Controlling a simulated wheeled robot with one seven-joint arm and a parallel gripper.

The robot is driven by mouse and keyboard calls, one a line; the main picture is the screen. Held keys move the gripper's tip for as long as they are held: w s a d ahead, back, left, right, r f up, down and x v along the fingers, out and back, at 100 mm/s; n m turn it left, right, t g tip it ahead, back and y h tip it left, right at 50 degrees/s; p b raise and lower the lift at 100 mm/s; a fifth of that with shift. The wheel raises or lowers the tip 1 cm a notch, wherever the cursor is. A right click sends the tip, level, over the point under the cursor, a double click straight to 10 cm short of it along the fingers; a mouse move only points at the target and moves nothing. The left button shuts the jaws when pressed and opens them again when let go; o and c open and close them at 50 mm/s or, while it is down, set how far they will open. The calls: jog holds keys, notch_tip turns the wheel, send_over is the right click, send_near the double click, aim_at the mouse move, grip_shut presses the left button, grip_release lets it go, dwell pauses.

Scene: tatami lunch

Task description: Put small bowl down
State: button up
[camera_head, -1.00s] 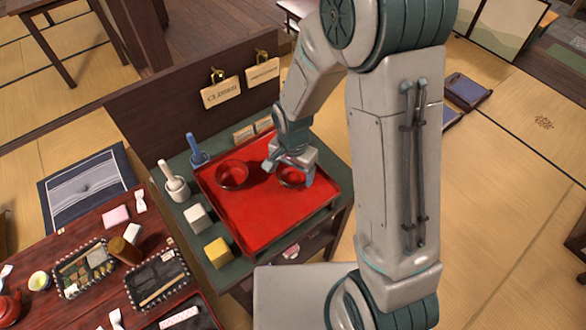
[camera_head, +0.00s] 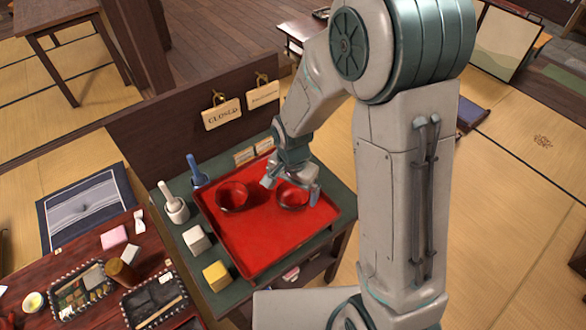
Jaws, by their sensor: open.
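Two small red bowls are on the red tray (camera_head: 262,247). The left bowl (camera_head: 232,196) stands upright and apart from my gripper. The right bowl (camera_head: 292,198) also rests on the tray, directly under my gripper (camera_head: 291,191). My gripper is open, with its fingers spread just above the right bowl's rim and partly covering it. I cannot tell whether a finger still touches the rim.
The tray lies on a green-topped stand (camera_head: 222,298) beside a dark wooden partition (camera_head: 150,137). White (camera_head: 196,239) and yellow (camera_head: 216,275) blocks, a white mortar (camera_head: 177,208) and a blue-handled item (camera_head: 194,170) stand left of the tray. A low table with lunch boxes is at lower left.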

aim_at(294, 201)
notch_tip(294, 201, up, 10)
jog(key=s+d+r+n+t, duration=0.3)
jog(key=s+d+r+n, duration=0.4)
jog(key=s+d, duration=0.5)
jog(key=v, duration=0.2)
jog(key=shift+d+r, duration=0.2)
jog(key=shift+r, duration=0.2)
